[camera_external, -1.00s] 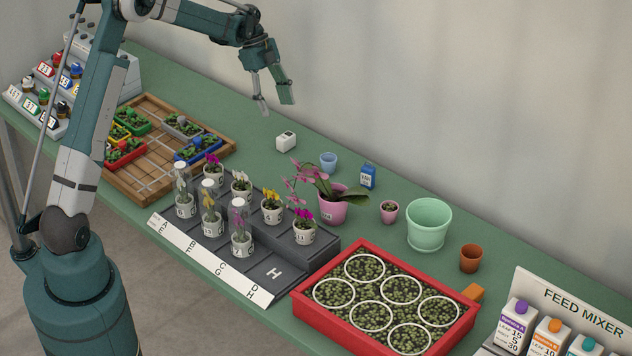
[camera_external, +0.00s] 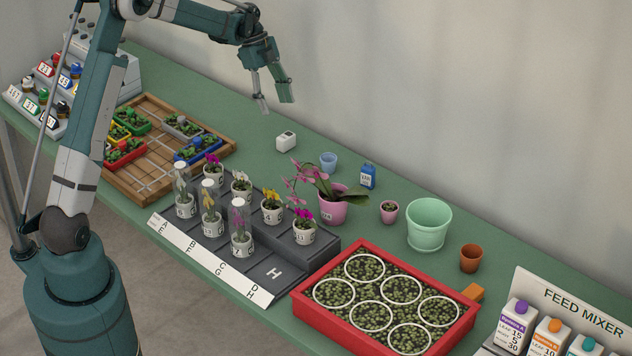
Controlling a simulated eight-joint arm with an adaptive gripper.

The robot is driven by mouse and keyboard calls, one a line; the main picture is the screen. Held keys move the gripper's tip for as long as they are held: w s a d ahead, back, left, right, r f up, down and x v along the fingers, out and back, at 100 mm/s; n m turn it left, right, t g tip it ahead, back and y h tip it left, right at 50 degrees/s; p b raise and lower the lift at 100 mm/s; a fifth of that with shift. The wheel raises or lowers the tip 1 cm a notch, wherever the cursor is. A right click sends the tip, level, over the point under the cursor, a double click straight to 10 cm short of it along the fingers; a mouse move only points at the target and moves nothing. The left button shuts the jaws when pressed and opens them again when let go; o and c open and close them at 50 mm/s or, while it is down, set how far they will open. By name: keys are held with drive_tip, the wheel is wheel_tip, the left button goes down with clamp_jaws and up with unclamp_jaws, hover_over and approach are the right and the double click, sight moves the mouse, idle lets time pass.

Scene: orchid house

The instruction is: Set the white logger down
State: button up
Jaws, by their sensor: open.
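The white logger (camera_external: 286,141) is a small white box with a dark patch on its top. It stands on the green bench, between the wooden tray and the small blue pot. My gripper (camera_external: 278,106) is above the bench, above and slightly left of the logger in the picture. Its two fingers are apart and point downward, with nothing between them. The gripper and the logger do not touch.
Right of the logger are a blue pot (camera_external: 328,161), a blue carton (camera_external: 368,177) and an orchid in a pink pot (camera_external: 333,208). A wooden tray (camera_external: 150,178) with seedling boxes lies left. A dark stepped stand (camera_external: 262,270) holds orchids in front. Bare bench surrounds the logger.

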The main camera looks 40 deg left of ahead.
drive_tip(key=s+d+r+n+t+y, duration=0.15)
drive_tip(key=s+d+r+n, duration=0.35)
drive_tip(key=s+r, duration=0.55)
drive_tip(key=s+d+r+n+t+y, duration=0.15)
drive_tip(key=s+d+r+n, duration=0.3)
drive_tip(key=s+r, duration=0.6)
drive_tip(key=s+d+f+n+t, duration=0.1)
drive_tip(key=s+n, duration=0.1)
drive_tip(key=s, duration=0.7)
drive_tip(key=s+d+f+n+t+y, duration=0.1)
drive_tip(key=s+n, duration=0.2)
drive_tip(key=s, duration=0.6)
drive_tip(key=s+d+f+n+t, duration=0.1)
drive_tip(key=s+n+t, duration=0.1)
drive_tip(key=s, duration=0.7)
drive_tip(key=shift+d+f+n, duration=0.35)
drive_tip(key=shift+d+n, duration=0.05)
drive_tip(key=shift+n, duration=0.25)
